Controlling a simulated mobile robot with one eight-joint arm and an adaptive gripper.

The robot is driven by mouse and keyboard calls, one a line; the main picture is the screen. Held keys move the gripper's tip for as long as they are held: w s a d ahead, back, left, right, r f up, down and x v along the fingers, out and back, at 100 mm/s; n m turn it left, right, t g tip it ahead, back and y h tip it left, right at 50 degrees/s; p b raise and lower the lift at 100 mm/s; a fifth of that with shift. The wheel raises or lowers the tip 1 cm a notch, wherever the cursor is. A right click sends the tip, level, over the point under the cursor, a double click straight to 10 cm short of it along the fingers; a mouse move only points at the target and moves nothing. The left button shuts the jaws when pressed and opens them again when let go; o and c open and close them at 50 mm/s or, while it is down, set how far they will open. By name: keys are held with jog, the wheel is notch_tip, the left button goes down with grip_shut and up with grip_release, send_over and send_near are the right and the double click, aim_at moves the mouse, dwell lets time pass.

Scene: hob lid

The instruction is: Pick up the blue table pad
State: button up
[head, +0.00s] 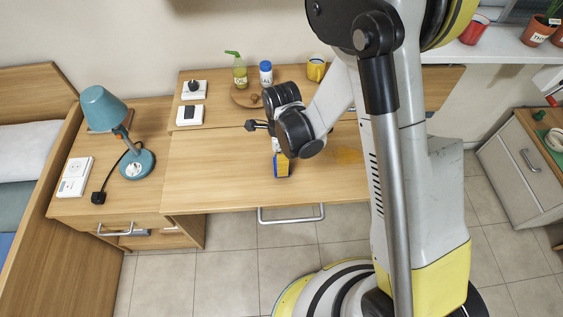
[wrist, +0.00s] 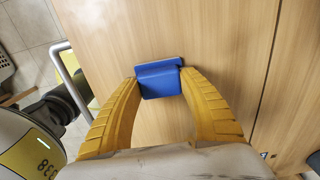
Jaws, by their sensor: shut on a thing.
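The blue table pad (wrist: 161,80) is a small block with a raised lip along one edge. In the wrist view it sits between the tips of my gripper's yellow fingers (wrist: 160,77), which touch it on both sides. In the head view the blue pad (head: 280,171) shows just below my wrist, over the front middle of the wooden desk. My gripper (head: 283,163) is shut on it there, partly hidden by my arm. I cannot tell whether the pad touches the desk top.
The desk top (head: 215,180) is clear to the left of the pad. A teal lamp (head: 105,108) stands farther left. A raised back shelf holds a green bottle (head: 239,70), a blue-capped container (head: 266,74) and a yellow mug (head: 316,69). A drawer handle (head: 291,219) juts from the front.

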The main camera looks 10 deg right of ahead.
jog(key=shift+r+p, duration=0.3)
jog(key=shift+r, duration=0.2)
jog(key=r+p, duration=0.1)
jog(key=r, duration=0.1)
jog(key=d+r+p, duration=0.1)
jog(key=r, duration=0.1)
jog(key=shift+w, duration=0.15)
jog(key=w+d+r+p, duration=0.2)
jog(key=d+r, duration=0.4)
jog(key=d, duration=0.4)
jog(key=shift+w+d+p, duration=0.15)
jog(key=shift+w+p, duration=0.2)
jog(key=shift+p, duration=0.2)
jog(key=shift+o, duration=0.6)
